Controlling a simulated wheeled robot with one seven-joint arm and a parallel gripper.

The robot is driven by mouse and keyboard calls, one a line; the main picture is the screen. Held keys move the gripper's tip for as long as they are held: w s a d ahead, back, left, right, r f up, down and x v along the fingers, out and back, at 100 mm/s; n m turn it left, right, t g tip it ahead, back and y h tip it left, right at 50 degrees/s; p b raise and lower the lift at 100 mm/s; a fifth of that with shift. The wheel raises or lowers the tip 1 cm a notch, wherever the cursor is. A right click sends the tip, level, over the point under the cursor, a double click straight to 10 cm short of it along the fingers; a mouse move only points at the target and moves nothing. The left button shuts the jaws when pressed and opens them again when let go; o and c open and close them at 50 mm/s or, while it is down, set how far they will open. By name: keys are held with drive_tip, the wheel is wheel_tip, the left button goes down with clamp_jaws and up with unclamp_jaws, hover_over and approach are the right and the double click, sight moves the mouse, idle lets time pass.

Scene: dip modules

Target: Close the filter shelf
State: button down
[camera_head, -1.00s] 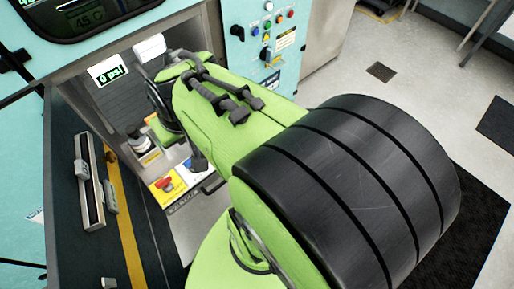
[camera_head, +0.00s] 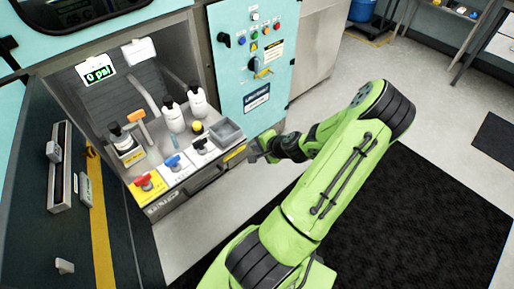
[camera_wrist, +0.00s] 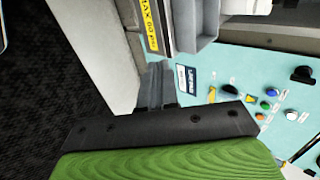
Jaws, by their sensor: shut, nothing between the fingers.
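The filter shelf (camera_head: 208,183) sits low in the open bay of the teal cabinet and appears to stick out past the frame, with a dark front and a handle. It carries white bottles (camera_head: 172,110), red, blue and black valves and a grey bin (camera_head: 229,132). My gripper (camera_head: 258,150) is at the shelf's right front corner, with its fingers shut and empty. In the wrist view, the shut fingers (camera_wrist: 153,85) are beside a pale panel and below a yellow-labelled edge, probably the shelf's. I cannot tell whether they touch it.
A teal control panel (camera_head: 250,75) with buttons and a switch stands right of the bay. An open dark door (camera_head: 85,200) with a yellow stripe is on the left. A black mat (camera_head: 400,220) covers the floor at right. A blue barrel (camera_head: 362,9) stands far back.

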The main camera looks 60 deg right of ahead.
sight(237, 140)
drive_tip(key=w+f, duration=0.1)
drive_tip(key=w, duration=0.1)
drive_tip(key=w+d+f+b, duration=0.1)
drive_tip(key=w+f, duration=0.1)
drive_tip(key=w, duration=0.1)
drive_tip(key=w+d+f+b, duration=0.1)
drive_tip(key=w, duration=0.1)
drive_tip(key=shift+w+d+f, duration=0.1)
drive_tip(key=shift+w+f, duration=0.1)
drive_tip(key=shift+w, duration=0.2)
drive_tip(key=shift+w+d, duration=0.1)
drive_tip(key=shift+w, duration=0.1)
drive_tip(key=shift+r, duration=0.1)
